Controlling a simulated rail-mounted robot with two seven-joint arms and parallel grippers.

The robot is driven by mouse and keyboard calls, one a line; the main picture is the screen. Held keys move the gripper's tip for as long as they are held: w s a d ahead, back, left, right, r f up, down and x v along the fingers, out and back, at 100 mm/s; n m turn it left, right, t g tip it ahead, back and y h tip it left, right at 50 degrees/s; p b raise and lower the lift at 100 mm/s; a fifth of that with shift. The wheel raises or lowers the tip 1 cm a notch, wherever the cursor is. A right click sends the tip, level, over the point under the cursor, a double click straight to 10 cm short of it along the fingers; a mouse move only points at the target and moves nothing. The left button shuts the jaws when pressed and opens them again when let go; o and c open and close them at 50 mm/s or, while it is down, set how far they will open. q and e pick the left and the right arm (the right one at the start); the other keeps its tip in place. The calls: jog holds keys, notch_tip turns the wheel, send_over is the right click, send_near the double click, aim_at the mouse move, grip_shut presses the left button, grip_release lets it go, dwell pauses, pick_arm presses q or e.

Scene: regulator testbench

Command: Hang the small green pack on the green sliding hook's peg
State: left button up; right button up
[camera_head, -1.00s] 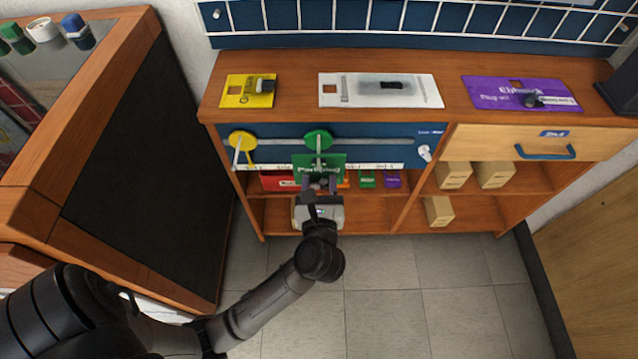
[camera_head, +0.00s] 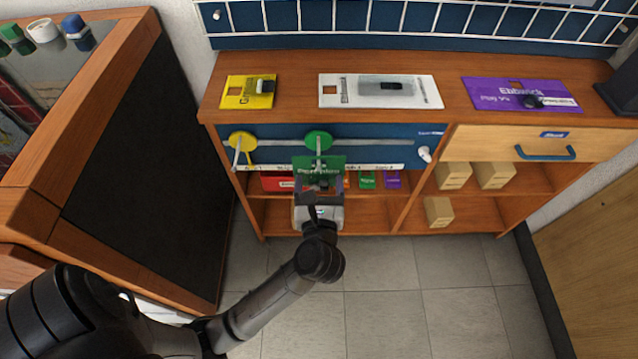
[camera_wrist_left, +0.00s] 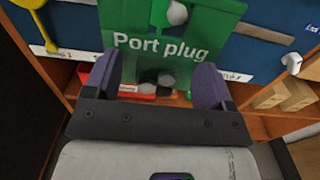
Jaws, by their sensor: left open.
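The small green pack (camera_head: 318,169), printed "Port plug", is at the peg of the green sliding hook (camera_head: 318,140) on the blue rail panel. In the left wrist view the pack (camera_wrist_left: 158,62) faces me, and the peg's pale round tip (camera_wrist_left: 177,13) shows in front of its upper part. The pack appears to hang from the peg; its hole is not clearly visible. My left gripper (camera_head: 320,190) is open, just below and in front of the pack. In the left wrist view its fingers (camera_wrist_left: 157,78) stand apart on either side of the pack's lower part.
A yellow sliding hook (camera_head: 242,143) is left on the same rail. Yellow (camera_head: 238,92), white (camera_head: 335,101) and purple (camera_head: 491,84) packs lie on the top. Small boxes (camera_head: 437,211) stand on the shelves below. A dark-sided cabinet (camera_head: 140,165) stands left.

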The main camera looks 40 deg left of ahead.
pick_arm(q)
jog(key=p+v, duration=0.2)
jog(key=v, duration=1.2)
jog(key=shift+w, duration=0.1)
